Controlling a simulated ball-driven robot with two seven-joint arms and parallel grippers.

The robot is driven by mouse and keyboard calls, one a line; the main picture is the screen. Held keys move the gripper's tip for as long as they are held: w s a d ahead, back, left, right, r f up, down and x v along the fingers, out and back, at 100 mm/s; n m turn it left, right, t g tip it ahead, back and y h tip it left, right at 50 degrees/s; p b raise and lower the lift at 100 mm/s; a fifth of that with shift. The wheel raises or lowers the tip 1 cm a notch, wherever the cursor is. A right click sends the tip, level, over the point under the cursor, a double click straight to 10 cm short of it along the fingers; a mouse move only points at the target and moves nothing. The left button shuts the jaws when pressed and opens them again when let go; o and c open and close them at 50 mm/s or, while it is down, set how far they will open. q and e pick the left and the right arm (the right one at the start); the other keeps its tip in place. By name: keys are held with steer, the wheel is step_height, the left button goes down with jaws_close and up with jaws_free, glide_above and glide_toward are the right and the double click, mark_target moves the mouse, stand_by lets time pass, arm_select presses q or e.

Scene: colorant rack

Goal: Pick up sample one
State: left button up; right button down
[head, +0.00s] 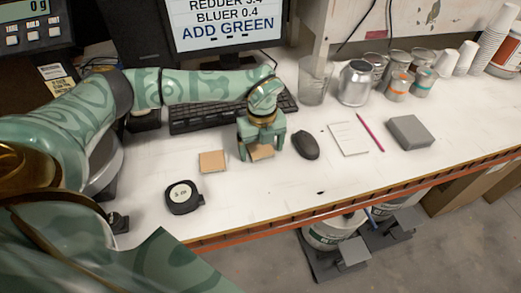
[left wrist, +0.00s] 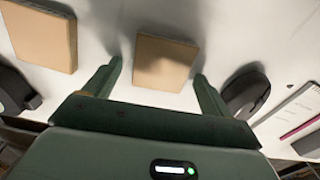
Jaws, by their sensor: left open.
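Two tan square samples lie flat on the white bench. One tan sample (head: 212,161) lies in the open to the left of my left gripper. The other tan sample (head: 262,153) lies under my left gripper (head: 261,151), partly hidden by its fingers. In the left wrist view this second sample (left wrist: 165,62) shows ahead of and between the two open fingers (left wrist: 158,72), with a gap on each side. The first sample (left wrist: 42,35) is at upper left there. I cannot read which one is sample one. My right gripper is out of view.
A black mouse (head: 306,145) is close right of my left gripper; a keyboard (head: 205,115) is behind it. A tape measure (head: 183,197), notepad (head: 349,138), pencil (head: 370,132) and grey block (head: 410,132) lie around. Cans and cups stand at back right. The bench's front edge (head: 330,208) is near.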

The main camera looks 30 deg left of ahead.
arm_select(q)
steer(key=c, duration=1.1)
steer(key=shift+r, duration=0.1)
